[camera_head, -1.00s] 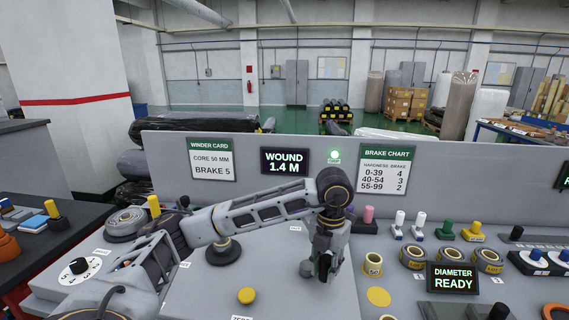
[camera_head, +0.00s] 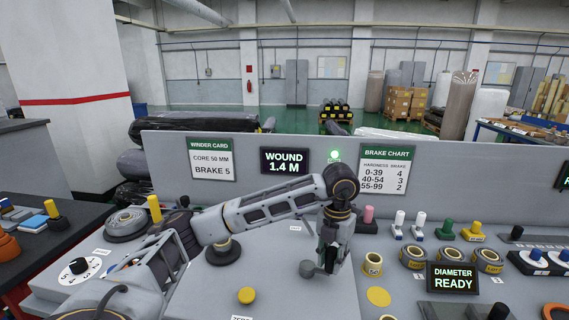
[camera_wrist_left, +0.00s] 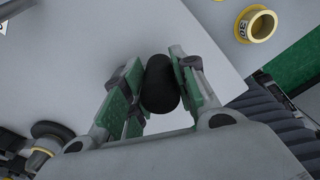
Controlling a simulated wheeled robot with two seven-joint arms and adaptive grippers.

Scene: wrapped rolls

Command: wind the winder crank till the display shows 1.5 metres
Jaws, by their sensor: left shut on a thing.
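The wound display (camera_head: 285,161) reads 1.4 M in the head view. My left gripper (camera_head: 328,262) is low over the grey bench top, at the winder crank. In the left wrist view, my left gripper (camera_wrist_left: 158,95) is shut on a dark rounded crank knob (camera_wrist_left: 160,84), one finger on each side. In the head view a grey round part of the crank (camera_head: 307,268) shows just left of the fingers; the gripper hides much of the rest. My right gripper is not in view.
A green lamp (camera_head: 334,155) glows beside the display. The winder card (camera_head: 211,159) reads brake 5. A spool on a dark base (camera_head: 223,250) stands left of the crank, a yellow button (camera_head: 246,295) in front. A yellow-rimmed core (camera_head: 372,265) stands to the right.

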